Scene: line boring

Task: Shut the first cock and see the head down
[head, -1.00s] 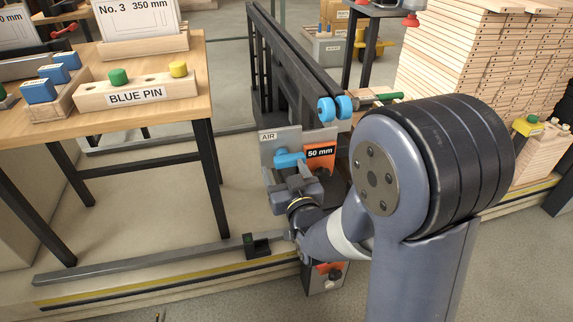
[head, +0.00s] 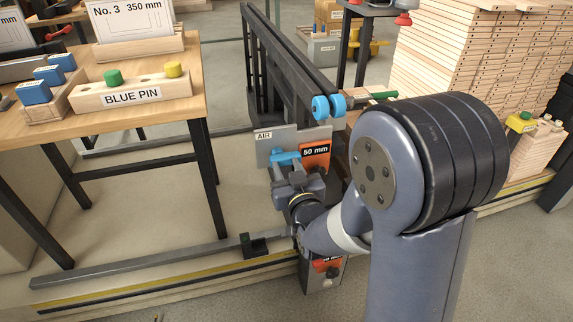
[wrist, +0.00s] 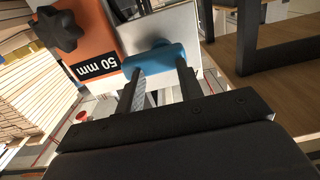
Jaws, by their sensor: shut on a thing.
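The air cock's blue handle (head: 285,157) sits on the grey panel (head: 263,148) marked AIR. It also shows in the wrist view (wrist: 153,60), between the tips of my fingers. My gripper (head: 284,165) is shut on this blue handle; the wrist view also shows my gripper (wrist: 155,78) from behind. The orange block marked 50 mm (head: 316,155) is just right of the handle, and in the wrist view the orange block (wrist: 85,40) carries a dark star knob (wrist: 60,30). My arm hides part of the machine below the panel.
Stacked boards (head: 448,50) fill the back right. A grey rail (head: 140,267) runs along the floor edge.

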